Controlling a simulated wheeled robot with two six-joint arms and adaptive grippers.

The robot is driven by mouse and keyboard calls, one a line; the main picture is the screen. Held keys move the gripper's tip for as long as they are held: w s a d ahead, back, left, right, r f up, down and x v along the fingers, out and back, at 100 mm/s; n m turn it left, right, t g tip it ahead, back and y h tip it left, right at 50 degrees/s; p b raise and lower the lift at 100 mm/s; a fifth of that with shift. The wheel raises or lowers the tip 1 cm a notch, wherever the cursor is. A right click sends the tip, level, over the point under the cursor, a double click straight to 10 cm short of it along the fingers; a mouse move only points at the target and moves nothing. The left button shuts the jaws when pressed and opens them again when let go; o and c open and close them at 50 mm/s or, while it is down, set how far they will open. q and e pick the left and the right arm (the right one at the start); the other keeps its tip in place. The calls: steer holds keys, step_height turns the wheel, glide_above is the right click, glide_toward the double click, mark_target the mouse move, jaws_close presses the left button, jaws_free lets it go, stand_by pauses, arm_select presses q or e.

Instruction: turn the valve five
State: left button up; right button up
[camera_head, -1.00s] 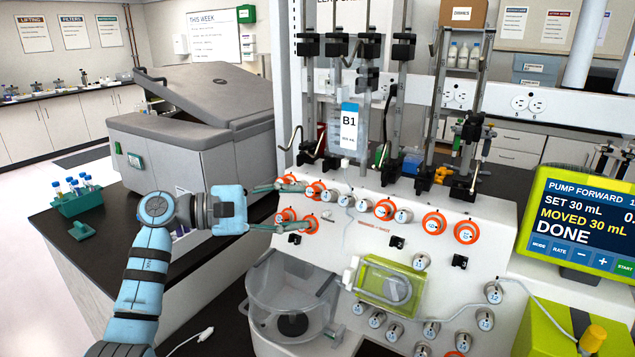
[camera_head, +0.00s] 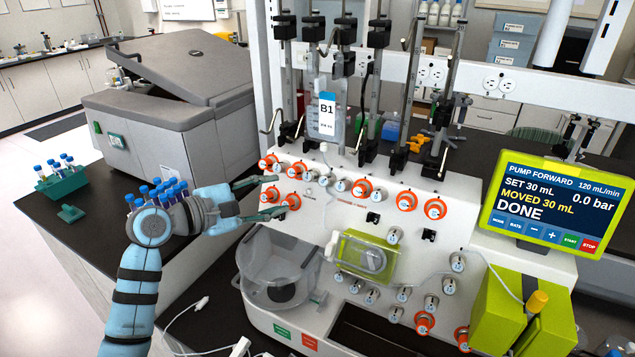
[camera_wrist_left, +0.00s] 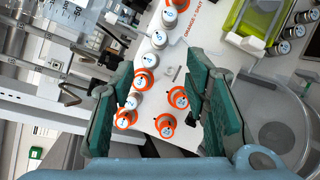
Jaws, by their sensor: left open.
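A white front panel (camera_head: 455,238) carries several round valve knobs, some with orange rings and some white. Orange-ringed knobs at the panel's left end include an upper one (camera_head: 297,169) and a lower one (camera_head: 291,201). My left gripper (camera_head: 280,195) is open, coming in from the left with one finger above the other, its tips close to these knobs. In the left wrist view, several orange-ringed knobs (camera_wrist_left: 165,125) show between the spread fingers (camera_wrist_left: 160,65). I cannot tell whether either finger touches one. My right gripper is out of view.
A clear round vessel (camera_head: 258,288) stands below the left fingers. A bag marked B1 (camera_head: 327,118) hangs above the panel. A grey lidded machine (camera_head: 150,130) stands behind my left arm. The pump screen (camera_head: 545,208) at the right reads DONE.

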mark_target(322, 182)
arm_select(q)
steer(key=x, duration=1.3)
steer(key=shift+w, duration=0.1)
steer(key=shift+c, duration=0.3)
